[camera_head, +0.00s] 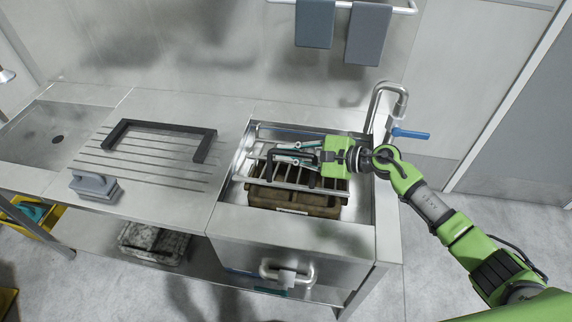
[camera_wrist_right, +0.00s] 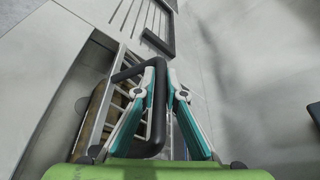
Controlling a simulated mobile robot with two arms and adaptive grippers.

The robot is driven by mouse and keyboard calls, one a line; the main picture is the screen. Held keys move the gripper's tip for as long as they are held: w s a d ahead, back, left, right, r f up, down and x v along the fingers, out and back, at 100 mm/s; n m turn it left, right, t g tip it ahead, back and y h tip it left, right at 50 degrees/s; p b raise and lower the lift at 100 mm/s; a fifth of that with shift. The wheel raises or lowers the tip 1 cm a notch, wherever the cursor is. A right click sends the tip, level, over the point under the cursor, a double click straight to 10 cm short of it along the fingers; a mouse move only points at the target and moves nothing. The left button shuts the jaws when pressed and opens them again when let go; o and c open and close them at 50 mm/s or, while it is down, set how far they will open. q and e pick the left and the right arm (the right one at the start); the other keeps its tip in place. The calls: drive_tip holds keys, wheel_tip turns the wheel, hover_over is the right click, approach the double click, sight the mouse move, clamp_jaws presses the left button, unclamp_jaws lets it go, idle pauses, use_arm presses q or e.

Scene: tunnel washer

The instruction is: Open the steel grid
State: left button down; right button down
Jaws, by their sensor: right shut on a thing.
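The steel grid (camera_head: 300,187) lies over the sunken basin at the right of the steel counter, with light bars and a black loop handle (camera_wrist_right: 157,118). My right gripper (camera_head: 278,150) reaches in from the right with its green body over the grid. Its teal and white fingers (camera_wrist_right: 164,75) are shut on the black handle in the right wrist view. The grid's bars also show in the wrist view (camera_wrist_right: 113,100). My gripper hides part of the grid in the head view. My left gripper is not in view.
A brown crate (camera_head: 295,211) sits below the grid in the basin. A tap (camera_head: 386,90) with a blue lever (camera_head: 410,134) stands behind it on the right. A black frame (camera_head: 160,128) and a grey iron-like block (camera_head: 93,186) lie on the ribbed counter.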

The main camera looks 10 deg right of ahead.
drive_tip(key=w+d+r+m+g+b, duration=0.1)
drive_tip(key=w+d+r+m, duration=0.1)
drive_tip(key=w+r, duration=0.3)
wheel_tip(320, 180, up, 3)
drive_tip(key=shift+w+r+m+b, duration=0.1)
drive_tip(key=shift+w+m+b, duration=0.2)
drive_tip(key=shift+w+b, duration=0.1)
